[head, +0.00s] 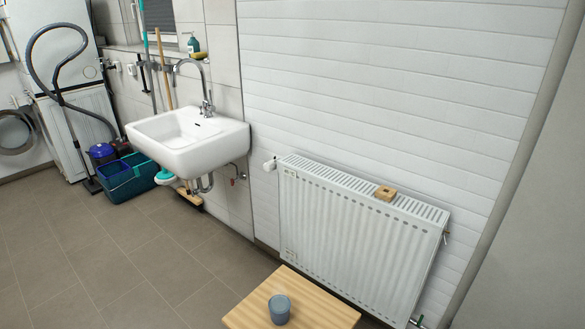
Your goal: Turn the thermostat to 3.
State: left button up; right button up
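The thermostat (269,165) is a small white knob at the upper left end of the white radiator (352,240). It sits between the radiator and the sink, against the wall. Its numbers are too small to read, so its setting cannot be told. Neither of my grippers shows in the head view.
A wooden block (385,193) lies on the radiator's top. A wooden table (250,311) with a grey cup (279,309) stands in front of the radiator. A white sink (188,140) hangs to the left. The tiled floor (150,260) at left is clear.

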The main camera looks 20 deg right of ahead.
aim_at(269, 166)
jog(key=i+j+z, duration=0.5)
jog(key=j, duration=0.25)
jog(key=i+j+z, duration=0.25)
jog(key=i+j, duration=0.1)
jog(key=j, duration=0.1)
